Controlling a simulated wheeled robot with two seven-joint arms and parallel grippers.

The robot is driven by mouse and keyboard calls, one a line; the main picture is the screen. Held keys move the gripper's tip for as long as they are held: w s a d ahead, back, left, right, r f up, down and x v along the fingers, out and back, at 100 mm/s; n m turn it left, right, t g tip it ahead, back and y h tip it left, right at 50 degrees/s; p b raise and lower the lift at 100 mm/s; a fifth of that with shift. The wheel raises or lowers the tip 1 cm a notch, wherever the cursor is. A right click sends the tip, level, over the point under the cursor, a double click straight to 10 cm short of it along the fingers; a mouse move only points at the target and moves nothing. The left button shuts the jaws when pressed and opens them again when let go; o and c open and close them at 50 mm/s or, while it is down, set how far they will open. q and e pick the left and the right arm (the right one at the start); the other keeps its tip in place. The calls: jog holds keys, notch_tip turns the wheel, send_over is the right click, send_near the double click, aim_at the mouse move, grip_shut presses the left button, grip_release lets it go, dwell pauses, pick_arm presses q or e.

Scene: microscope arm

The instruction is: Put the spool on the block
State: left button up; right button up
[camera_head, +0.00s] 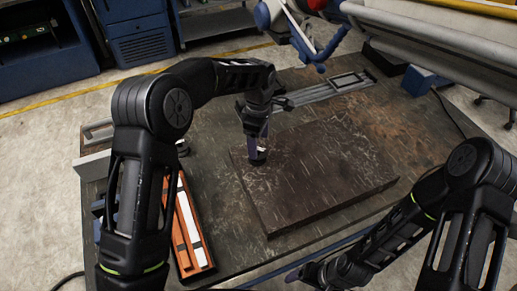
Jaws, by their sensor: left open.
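The block (325,180) is a wide, dark, scratched slab lying flat on the table. My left gripper (257,152) points down over its back-left corner and is open. A small dark round piece (257,161) shows right at the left fingertips, at the block's top surface. It may be the spool, but it is too small and partly covered to be sure. My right gripper (300,273) is low at the bottom of the picture, near the table's front edge and away from the block. Its jaws are too dark to read.
An orange-red tray (203,253) with white strips lies on the table's left side. A small round item (182,148) stands behind my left arm. A grey rail-like frame (335,87) lies behind the block. A blue-and-white arm-like device (300,35) hangs over the back edge.

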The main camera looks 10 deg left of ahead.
pick_arm(q)
notch_tip(320, 180, up, 7)
dwell(1.0)
